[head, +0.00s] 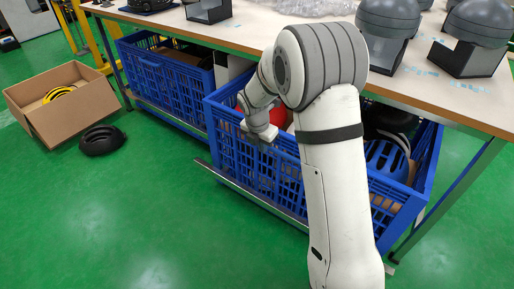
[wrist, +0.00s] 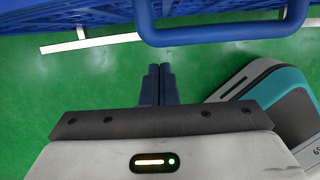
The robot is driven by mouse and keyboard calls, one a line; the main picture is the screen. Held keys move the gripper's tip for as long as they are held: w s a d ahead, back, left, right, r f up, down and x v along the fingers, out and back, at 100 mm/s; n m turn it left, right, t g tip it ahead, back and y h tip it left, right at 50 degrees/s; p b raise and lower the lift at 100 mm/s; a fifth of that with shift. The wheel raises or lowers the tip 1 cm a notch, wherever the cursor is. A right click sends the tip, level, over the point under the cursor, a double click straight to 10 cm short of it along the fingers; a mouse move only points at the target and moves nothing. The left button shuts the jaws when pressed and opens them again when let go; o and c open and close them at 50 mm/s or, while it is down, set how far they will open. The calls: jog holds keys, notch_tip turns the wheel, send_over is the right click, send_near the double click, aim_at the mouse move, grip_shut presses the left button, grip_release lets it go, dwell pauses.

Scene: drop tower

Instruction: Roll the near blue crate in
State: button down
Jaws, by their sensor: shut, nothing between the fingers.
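The near blue crate (head: 285,185) is a slatted plastic box under the workbench's front edge, part of it sticking out toward me. It holds a blue helmet (head: 386,158), something red and other dark items. My arm crosses in front of it and hides its middle. In the wrist view the crate's blue side (wrist: 75,14) and a rounded blue bar (wrist: 222,42) show at the top. My gripper (wrist: 159,68) is shut and empty, its two dark fingers together over green floor, pointing toward the crate, just short of the bar in the picture. Whether they touch it cannot be told.
A second blue crate (head: 165,85) stands farther left under the workbench (head: 240,36). A pale rail (head: 245,190) runs low along the crates' front. A cardboard box (head: 75,110) and a black helmet (head: 99,140) lie on the floor at left. The green floor in front is clear.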

jog(key=shift+w+d+f, duration=0.25)
jog(key=shift+w+d, duration=0.15)
jog(key=shift+w, duration=0.1)
jog(key=w+d+p, duration=0.8)
jog(key=w+d, duration=0.1)
jog(key=w, duration=0.1)
jog(key=shift+w, duration=0.35)
